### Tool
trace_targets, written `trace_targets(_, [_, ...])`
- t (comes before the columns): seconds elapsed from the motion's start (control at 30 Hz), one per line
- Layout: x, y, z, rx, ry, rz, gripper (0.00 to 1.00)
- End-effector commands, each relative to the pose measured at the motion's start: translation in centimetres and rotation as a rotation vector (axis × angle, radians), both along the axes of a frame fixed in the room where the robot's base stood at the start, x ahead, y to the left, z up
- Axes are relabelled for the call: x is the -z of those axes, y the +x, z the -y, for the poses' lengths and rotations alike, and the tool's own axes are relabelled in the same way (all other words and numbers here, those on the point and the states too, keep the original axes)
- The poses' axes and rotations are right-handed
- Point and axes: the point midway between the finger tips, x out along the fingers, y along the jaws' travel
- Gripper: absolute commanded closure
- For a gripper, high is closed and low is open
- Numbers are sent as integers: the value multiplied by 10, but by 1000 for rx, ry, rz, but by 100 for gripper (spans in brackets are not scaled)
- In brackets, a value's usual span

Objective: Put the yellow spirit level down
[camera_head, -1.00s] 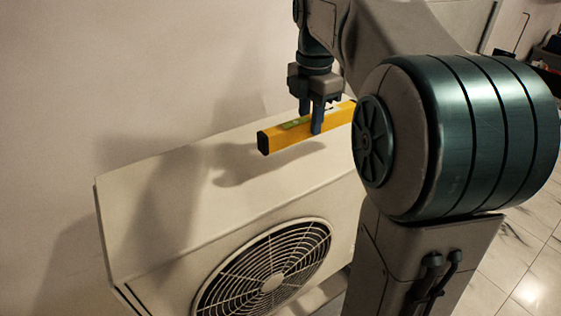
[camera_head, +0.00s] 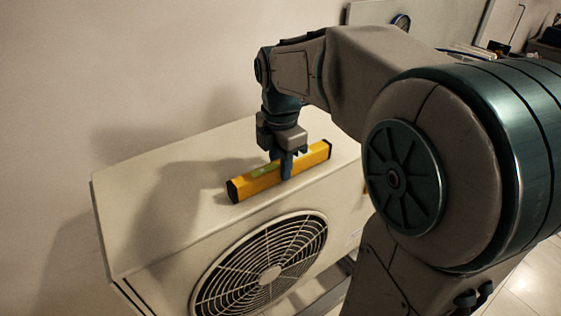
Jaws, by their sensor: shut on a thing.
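The yellow spirit level (camera_head: 310,158) has black end caps and a green vial window. It lies along the top of a white fan unit (camera_head: 165,200), above the fan grille. My gripper (camera_head: 282,170) points down and is shut on the level near its middle. The level looks level and at or just above the unit's top; a small gap underneath cannot be ruled out. My arm comes in from the right and hides the unit's right end.
The round fan grille (camera_head: 262,268) is on the unit's front face. A plain wall (camera_head: 130,60) stands behind it. The unit's top is clear to the left of the level. Shelving or boards show at the back right.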

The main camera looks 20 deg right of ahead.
Motion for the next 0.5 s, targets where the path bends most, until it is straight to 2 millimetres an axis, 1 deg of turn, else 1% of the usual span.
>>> trace_targets(0.2, [4,0,0,0,0,0,100])
trace_targets(0.23, [3,0,0,0,0,0,66])
trace_targets(0.27, [3,0,0,0,0,0,58])
trace_targets(0.3, [3,0,0,0,0,-1,53])
trace_targets(0.5, [3,0,0,0,0,-1,53])
